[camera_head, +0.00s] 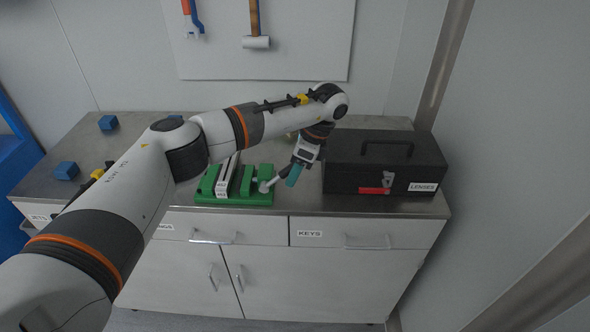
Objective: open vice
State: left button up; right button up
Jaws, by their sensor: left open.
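A green vice (207,187) sits on the metal workbench near its front edge. A light labelled bar or box (226,178) stands between its jaws. The vice's pale screw end and handle (264,186) are at its right side. My left arm reaches over the bench from the left, and my left gripper (284,180) points down and left beside the handle. Its fingers look open around or beside the handle; I cannot tell whether they touch it. The arm hides part of the vice's back. My right gripper is not in view.
A black toolbox (340,178) labelled LENSES stands close right of my left gripper. Several blue blocks (66,171) lie on the bench's left part. A hammer (256,42) and wrench hang on the wall board. Drawers, one labelled KEYS (308,234), are below.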

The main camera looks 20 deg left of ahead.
pick_arm(q)
jog(key=shift+r, duration=0.1)
jog(key=shift+w+d+r, duration=0.1)
jog(key=shift+r, duration=0.2)
jog(key=b+v, duration=0.2)
jog(key=v, duration=0.9)
jog(key=shift+d, duration=0.15)
